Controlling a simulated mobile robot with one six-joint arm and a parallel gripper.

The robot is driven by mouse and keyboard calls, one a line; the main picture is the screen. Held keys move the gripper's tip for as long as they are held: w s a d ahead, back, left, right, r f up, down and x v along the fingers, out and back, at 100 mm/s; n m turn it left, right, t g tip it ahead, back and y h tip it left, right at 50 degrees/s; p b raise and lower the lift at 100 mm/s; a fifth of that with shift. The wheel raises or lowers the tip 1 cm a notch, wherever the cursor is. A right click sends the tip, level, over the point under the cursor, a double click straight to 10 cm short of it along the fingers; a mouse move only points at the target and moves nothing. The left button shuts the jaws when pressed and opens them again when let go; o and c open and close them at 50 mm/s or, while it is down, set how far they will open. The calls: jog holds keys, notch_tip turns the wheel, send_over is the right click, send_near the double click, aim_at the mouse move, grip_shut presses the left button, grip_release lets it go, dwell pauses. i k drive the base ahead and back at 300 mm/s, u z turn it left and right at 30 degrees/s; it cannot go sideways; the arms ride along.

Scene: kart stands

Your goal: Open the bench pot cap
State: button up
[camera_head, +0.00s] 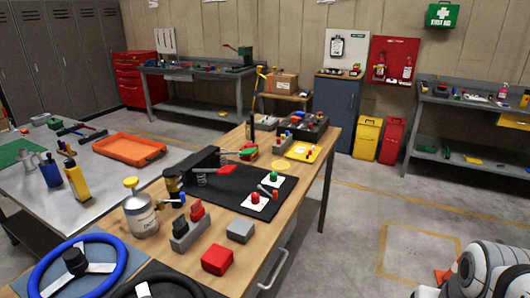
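A silver pot (142,217) with a white label stands upright on the wooden bench (215,233). A yellow cap (131,183) sits on top of it, and I take this to be the bench pot. The cap appears seated on the pot's neck. A small dark jar (173,184) stands behind the pot to the right. My gripper does not show; only white and grey rounded parts, which look like my arm, show at the lower right, well apart from the pot.
A blue steering wheel (38,284) lies in front of the pot. A grey table (95,195) with bottles is at left. Floor at right is mostly clear.

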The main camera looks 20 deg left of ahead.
aim_at(170, 172)
jog(key=u, duration=0.3)
jog(key=i, duration=1.1)
jog(key=u, duration=0.85)
jog(key=k, duration=0.85)
jog(key=u, duration=0.15)
jog(key=i, duration=0.9)
jog(key=z, duration=0.1)
